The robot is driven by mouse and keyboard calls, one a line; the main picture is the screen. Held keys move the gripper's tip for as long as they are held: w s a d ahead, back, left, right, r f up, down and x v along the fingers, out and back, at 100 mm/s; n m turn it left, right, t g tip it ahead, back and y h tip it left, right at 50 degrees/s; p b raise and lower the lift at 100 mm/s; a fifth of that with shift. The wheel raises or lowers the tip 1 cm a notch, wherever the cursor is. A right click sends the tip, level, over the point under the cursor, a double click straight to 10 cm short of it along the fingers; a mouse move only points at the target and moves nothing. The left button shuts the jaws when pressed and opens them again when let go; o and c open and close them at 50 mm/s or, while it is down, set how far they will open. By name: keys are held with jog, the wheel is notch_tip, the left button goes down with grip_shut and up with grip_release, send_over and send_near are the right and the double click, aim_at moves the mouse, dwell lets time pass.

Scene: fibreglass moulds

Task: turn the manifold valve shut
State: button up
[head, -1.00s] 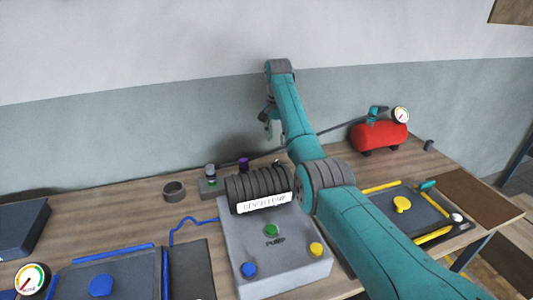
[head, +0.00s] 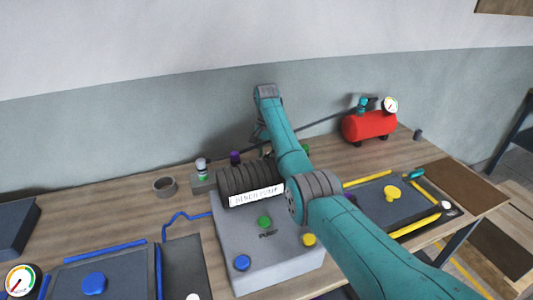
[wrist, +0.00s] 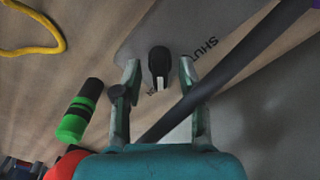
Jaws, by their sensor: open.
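The valve handle (wrist: 158,55), a short black lever with a white mark, shows in the wrist view on a grey plate (wrist: 138,35) lettered "SHUT". My gripper (wrist: 159,68) is open, with one finger on each side of the handle. I cannot tell whether either finger touches it. In the head view the end of my arm reaches down behind the pump (head: 270,255), and the valve is hidden there.
A dark hose (wrist: 235,68) crosses close beside the right finger. A green-and-black cylinder (wrist: 80,112) stands left of the gripper. In the head view a red tank (head: 369,127) and a yellow-edged mould (head: 365,210) are at the right.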

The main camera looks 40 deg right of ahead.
grip_shut()
jog(key=shift+n, duration=0.4)
jog(key=n, duration=0.3)
jog(key=shift+n, duration=0.4)
jog(key=n, duration=0.4)
jog(key=shift+f, duration=0.1)
jog(key=n, duration=0.4)
jog(key=shift+s+n, duration=0.1)
jog(key=shift+n, duration=0.3)
jog(key=n, duration=0.4)
jog(key=shift+f+n, duration=0.1)
jog(key=shift+n, duration=0.3)
